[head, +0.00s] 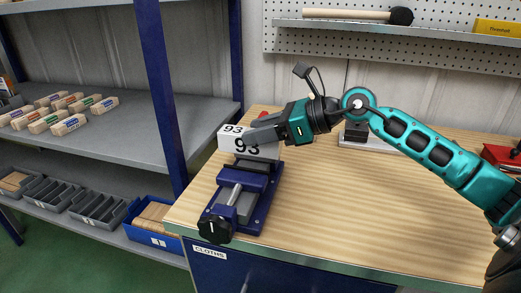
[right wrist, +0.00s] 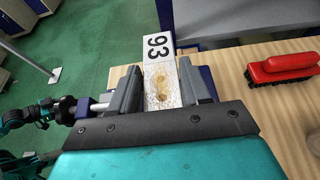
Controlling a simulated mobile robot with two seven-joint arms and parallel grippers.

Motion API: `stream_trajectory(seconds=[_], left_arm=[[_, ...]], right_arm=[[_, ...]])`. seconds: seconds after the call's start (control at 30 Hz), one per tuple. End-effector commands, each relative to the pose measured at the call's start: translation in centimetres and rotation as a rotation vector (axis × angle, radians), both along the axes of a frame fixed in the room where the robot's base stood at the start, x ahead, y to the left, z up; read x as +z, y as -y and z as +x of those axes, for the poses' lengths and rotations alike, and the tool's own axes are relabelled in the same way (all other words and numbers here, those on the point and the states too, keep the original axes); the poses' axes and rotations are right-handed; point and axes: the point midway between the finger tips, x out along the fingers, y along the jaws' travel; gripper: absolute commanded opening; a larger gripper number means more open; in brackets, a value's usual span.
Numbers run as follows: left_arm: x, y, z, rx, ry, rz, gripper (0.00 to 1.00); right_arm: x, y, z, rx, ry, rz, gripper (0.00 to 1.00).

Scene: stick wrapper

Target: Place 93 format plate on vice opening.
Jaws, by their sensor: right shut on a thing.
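The 93 format plate is a white block marked "93" on its top and front (head: 229,142). It sits at the vice's upper end, over the jaw area; whether it touches the jaws is unclear. My right gripper (head: 262,135) is shut on it from the right. In the right wrist view the plate (right wrist: 158,48) lies between the two grey fingers (right wrist: 160,88), its "93" end sticking out beyond them. The blue vice (head: 262,186) stands at the workbench's left corner, with a silver screw and black knob towards the front. The vice opening is mostly hidden. My left gripper is not identifiable.
The wooden workbench (head: 350,215) is clear right of the vice. A red-handled brush (right wrist: 287,66) lies on it. A grey shelf (head: 120,128) with several labelled wooden blocks stands left, behind a blue post (head: 157,85). Grey bins and a blue bin (head: 150,238) sit below.

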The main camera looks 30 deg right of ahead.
Motion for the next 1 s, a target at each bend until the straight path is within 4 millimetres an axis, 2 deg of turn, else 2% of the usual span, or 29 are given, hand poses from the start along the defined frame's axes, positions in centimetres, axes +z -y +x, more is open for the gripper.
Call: stream_trajectory(seconds=[0.13,0.33,0.7,0.73,1.0], left_arm=[[-0.1,0.0,0.1,0.0,0.002,0.0,0.43],[-0.3,0.0,0.1,-0.001,0.001,0.0,0.43],[-0.4,0.1,0.2,-0.003,0.005,-0.002,0.43],[-0.4,0.1,0.3,-0.003,0.005,-0.002,0.43],[0.0,0.2,0.3,-0.004,0.008,-0.003,0.43]], right_arm=[[-1.2,0.0,0.0,-0.002,0.001,0.004,0.0],[-4.1,0.0,0.0,-0.002,0.001,0.004,0.0],[-4.5,0.0,0.0,-0.001,0.003,0.001,0.0],[-4.7,0.0,0.0,0.0,-0.001,0.001,0.48],[-4.6,0.0,0.0,0.0,-0.001,0.0,0.72]])
